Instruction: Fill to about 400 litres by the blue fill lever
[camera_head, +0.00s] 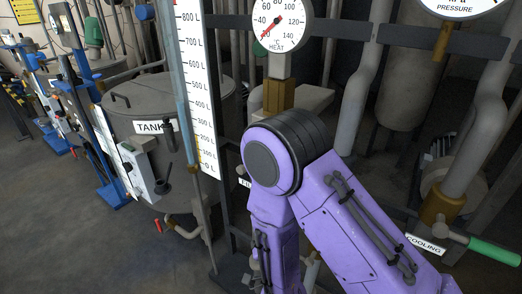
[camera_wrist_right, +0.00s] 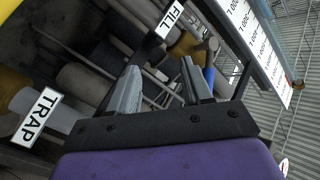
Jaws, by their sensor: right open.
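The white level scale (camera_head: 199,85), marked in litres from 0 to 800, stands upright left of centre in the head view. It also shows at the upper right of the right wrist view (camera_wrist_right: 262,50). I cannot read a water level. In the right wrist view my right gripper (camera_wrist_right: 160,68) is open and empty. The FILL label (camera_wrist_right: 169,20) is beyond its fingertips. A blue piece, likely the fill lever (camera_wrist_right: 208,77), shows just right of the right finger, partly hidden by it. In the head view my right arm hides the gripper and the lever.
The TANK (camera_head: 118,103) with a small control box stands left of the scale. A HEAT gauge (camera_head: 280,22) and PRESSURE gauge (camera_head: 462,5) are above. A green COOLING lever (camera_head: 494,250) is at lower right. A TRAP label (camera_wrist_right: 37,117) and pipes crowd around the gripper.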

